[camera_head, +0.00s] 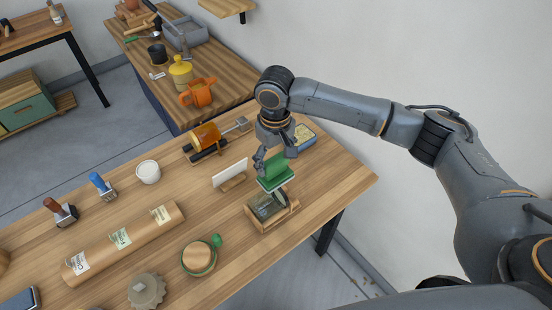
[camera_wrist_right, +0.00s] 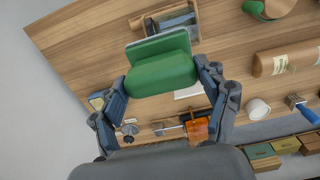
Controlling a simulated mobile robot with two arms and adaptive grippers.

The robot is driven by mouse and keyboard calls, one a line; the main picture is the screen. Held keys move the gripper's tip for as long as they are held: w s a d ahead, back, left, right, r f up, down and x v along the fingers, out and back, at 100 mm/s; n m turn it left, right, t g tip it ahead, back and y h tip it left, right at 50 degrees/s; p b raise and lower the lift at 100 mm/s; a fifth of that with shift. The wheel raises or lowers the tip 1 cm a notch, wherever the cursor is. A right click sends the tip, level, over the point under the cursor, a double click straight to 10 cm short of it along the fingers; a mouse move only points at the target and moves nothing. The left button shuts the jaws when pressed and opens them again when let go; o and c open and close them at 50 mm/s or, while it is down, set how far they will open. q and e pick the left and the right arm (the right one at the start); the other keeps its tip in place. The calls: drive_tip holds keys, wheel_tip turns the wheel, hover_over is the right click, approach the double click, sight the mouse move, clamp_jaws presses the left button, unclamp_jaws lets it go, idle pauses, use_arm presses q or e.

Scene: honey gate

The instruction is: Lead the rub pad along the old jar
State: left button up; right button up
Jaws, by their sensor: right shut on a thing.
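The rub pad (camera_head: 277,172) is a green block with a paler flat face. My right gripper (camera_head: 273,158) is shut on it, one finger on each side, as the right wrist view also shows for the pad (camera_wrist_right: 165,73). What looks like the old jar (camera_head: 266,207), a dark glass jar, lies on its side in a wooden cradle (camera_head: 272,221). My left gripper is in neither view.
A white card on a stand (camera_head: 231,176) is close left of the pad. A blue-and-yellow tin (camera_head: 304,137) and an amber jar on a stand (camera_head: 205,138) are behind. The table's right end is clear.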

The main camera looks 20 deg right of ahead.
drive_tip(key=shift+s+a+f+p, duration=0.15)
drive_tip(key=shift+f+p, duration=0.05)
drive_tip(key=shift+p, duration=0.3)
wheel_tip(320, 180, down, 4)
drive_tip(key=shift+r, duration=0.25)
use_arm(q)
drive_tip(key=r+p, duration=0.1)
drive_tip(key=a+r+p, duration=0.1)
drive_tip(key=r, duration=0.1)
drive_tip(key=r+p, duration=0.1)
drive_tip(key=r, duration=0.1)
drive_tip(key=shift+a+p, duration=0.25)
drive_tip(key=shift+p, duration=0.1)
use_arm(e)
drive_tip(key=s+a, duration=0.2)
drive_tip(key=a, duration=0.5)
drive_tip(key=shift+s, duration=0.2)
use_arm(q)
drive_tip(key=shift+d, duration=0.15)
use_arm(e)
drive_tip(key=shift+f, duration=0.75)
drive_tip(key=shift+f, duration=0.25)
